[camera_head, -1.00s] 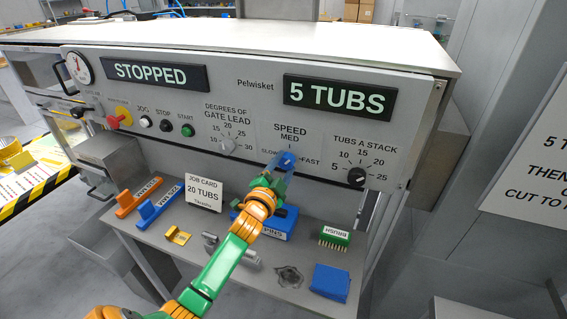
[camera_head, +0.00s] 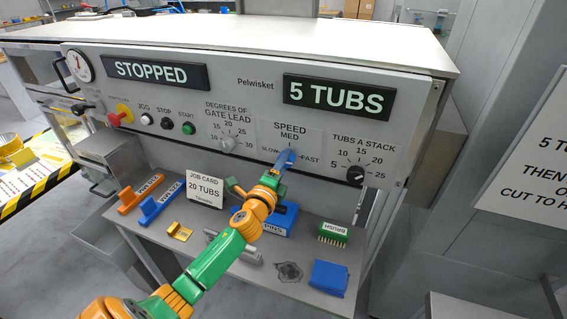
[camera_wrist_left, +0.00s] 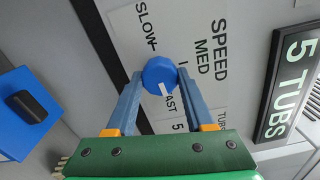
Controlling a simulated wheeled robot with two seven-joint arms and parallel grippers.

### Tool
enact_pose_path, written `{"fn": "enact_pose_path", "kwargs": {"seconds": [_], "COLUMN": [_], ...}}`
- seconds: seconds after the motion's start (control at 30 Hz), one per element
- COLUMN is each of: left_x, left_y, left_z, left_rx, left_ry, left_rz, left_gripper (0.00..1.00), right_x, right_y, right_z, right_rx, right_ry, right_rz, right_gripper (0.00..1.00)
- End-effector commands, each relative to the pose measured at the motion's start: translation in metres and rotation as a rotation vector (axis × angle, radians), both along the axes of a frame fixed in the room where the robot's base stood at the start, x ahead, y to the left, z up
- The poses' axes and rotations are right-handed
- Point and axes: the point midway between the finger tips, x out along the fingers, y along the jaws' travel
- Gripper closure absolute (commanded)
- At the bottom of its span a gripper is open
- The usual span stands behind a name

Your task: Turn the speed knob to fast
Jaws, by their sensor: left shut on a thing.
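The speed knob (camera_wrist_left: 158,73) is a round blue knob with a white pointer mark, under the SPEED label. In the left wrist view the mark points down and right, toward the FAST lettering (camera_wrist_left: 169,102) and away from SLOW. My left gripper (camera_head: 286,163) is at the knob in the head view, its blue fingers largely covering it. In the left wrist view its two fingers (camera_wrist_left: 158,80) lie on either side of the knob and are shut on it. My right gripper is in neither view.
The STOPPED display (camera_head: 157,72) and 5 TUBS display (camera_head: 339,96) are above. The gate lead knob (camera_head: 228,143) is left of the speed knob, the black tubs-a-stack knob (camera_head: 356,174) right. Below, a shelf holds a blue PINS block (camera_head: 281,222) and green brush (camera_head: 333,235).

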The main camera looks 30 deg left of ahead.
Motion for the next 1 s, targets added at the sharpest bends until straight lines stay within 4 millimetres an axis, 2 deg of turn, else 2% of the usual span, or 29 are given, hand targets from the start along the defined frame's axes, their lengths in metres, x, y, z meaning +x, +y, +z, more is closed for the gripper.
{"fn": "enact_pose_path", "kwargs": {"seconds": [0.3, 0.77, 0.8, 0.9, 1.0], "left_x": [0.0001, 0.0, 0.0, 0.0, 0.0001], "left_y": [0.0002, 0.0003, 0.0003, 0.0003, 0.0002], "left_z": [0.0002, 0.0004, 0.0004, 0.0004, 0.0002], "left_rx": [0.082, 0.094, 0.094, 0.092, 0.091], "left_ry": [0.02, 0.021, 0.021, 0.022, 0.022], "left_rz": [0.0, 0.001, 0.001, 0.001, 0.0], "left_gripper": [1.0, 1.0, 0.42, 0.17, 0.17], "right_x": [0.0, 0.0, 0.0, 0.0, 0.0], "right_y": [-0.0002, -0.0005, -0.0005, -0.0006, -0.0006], "right_z": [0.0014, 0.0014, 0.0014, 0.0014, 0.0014], "right_rx": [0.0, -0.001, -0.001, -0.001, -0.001], "right_ry": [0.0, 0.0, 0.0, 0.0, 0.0], "right_rz": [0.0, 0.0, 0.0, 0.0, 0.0], "right_gripper": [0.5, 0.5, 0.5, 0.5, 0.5]}}
